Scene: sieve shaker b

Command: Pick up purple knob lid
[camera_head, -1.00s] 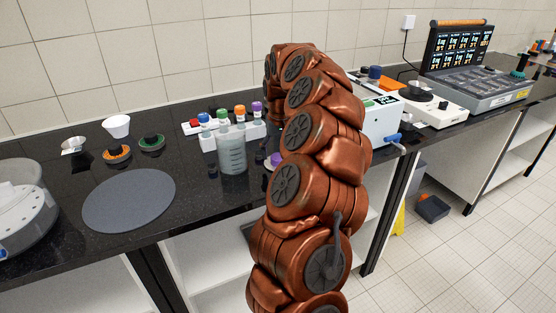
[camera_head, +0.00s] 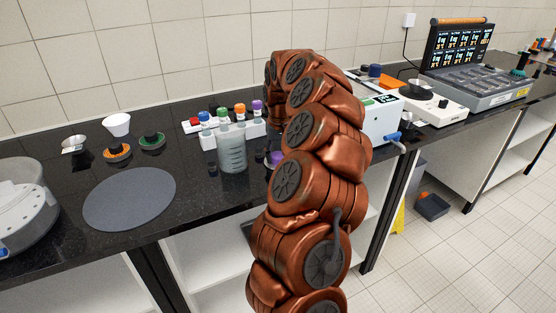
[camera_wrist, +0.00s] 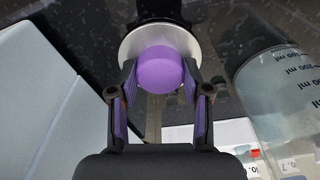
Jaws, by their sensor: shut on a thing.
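The purple knob lid shows in the wrist view as a purple knob (camera_wrist: 160,72) on a round silvery-white disc (camera_wrist: 158,38). My gripper (camera_wrist: 160,80) is shut on the knob, one finger on each side. A dark round thing shows just beyond the disc at the top of the wrist view. I cannot tell whether the lid touches it. In the head view, only a bit of purple (camera_head: 277,158) shows at the left edge of my arm. My gripper is hidden behind my arm there.
A graduated beaker (camera_head: 232,150) stands close on the left; it is at the right in the wrist view (camera_wrist: 285,95). Behind it is a white rack (camera_head: 208,141) with several coloured-cap bottles. A white device (camera_head: 383,118) stands right of my arm. A grey mat (camera_head: 130,199) lies left.

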